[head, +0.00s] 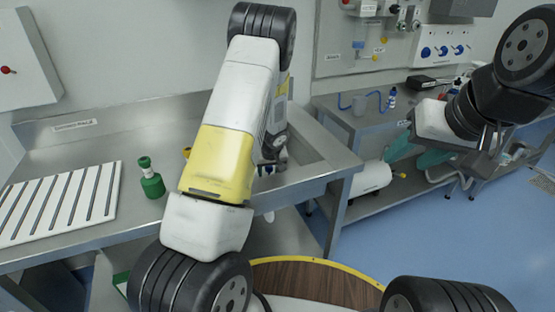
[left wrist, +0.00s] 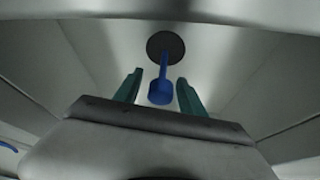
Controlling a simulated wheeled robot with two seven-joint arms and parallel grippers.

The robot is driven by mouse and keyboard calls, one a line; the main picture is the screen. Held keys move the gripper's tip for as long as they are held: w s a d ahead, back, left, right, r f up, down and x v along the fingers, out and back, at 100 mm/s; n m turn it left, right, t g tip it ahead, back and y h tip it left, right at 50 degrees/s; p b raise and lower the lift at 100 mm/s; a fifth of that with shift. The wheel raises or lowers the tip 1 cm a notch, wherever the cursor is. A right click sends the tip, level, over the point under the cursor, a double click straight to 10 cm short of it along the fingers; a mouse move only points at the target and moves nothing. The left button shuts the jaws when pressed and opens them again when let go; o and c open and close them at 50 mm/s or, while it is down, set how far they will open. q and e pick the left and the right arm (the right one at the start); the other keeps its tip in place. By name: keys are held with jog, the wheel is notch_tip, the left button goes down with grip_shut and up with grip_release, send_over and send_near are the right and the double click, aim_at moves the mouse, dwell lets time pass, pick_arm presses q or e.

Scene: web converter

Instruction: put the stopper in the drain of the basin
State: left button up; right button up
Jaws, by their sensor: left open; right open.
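The steel basin (head: 308,145) is sunk in the counter, partly hidden behind my left arm in the head view. My left gripper (head: 272,158) is over or in it, its fingertips hidden there. In the left wrist view its two teal fingers (left wrist: 159,90) are open. A blue stopper-like piece (left wrist: 160,93) with a thin stem shows between them; I see a gap on each side. Its stem overlaps the dark round drain (left wrist: 165,44); I cannot tell whether it is seated. My right gripper (head: 413,153) is open and empty, away from the basin.
A green bottle (head: 151,178) and a white slotted board (head: 62,203) stand on the counter left of my left arm. The blue floor between is open.

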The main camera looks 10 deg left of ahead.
pick_arm(q)
jog(key=s+d+r+h, duration=0.1)
jog(key=s+r, duration=0.4)
jog(key=r, duration=0.4)
jog(key=s+r+m, duration=0.1)
jog(key=s+r, duration=0.5)
jog(key=r, duration=0.3)
jog(key=s+d+r+h, duration=0.1)
jog(key=s+r, duration=0.4)
jog(key=r, duration=0.4)
jog(key=s+d+r+m+t+h, duration=0.1)
jog(key=s+r, duration=0.3)
jog(key=s, duration=0.5)
jog(key=s+d+r+m+h, duration=0.1)
jog(key=s+d+r+m, duration=0.1)
jog(key=s, duration=0.7)
notch_tip(320, 180, up, 2)
jog(key=shift+r+m+t, duration=0.1)
jog(key=shift+m+t, duration=0.3)
jog(key=shift+m, duration=0.2)
jog(key=shift+s, duration=0.1)
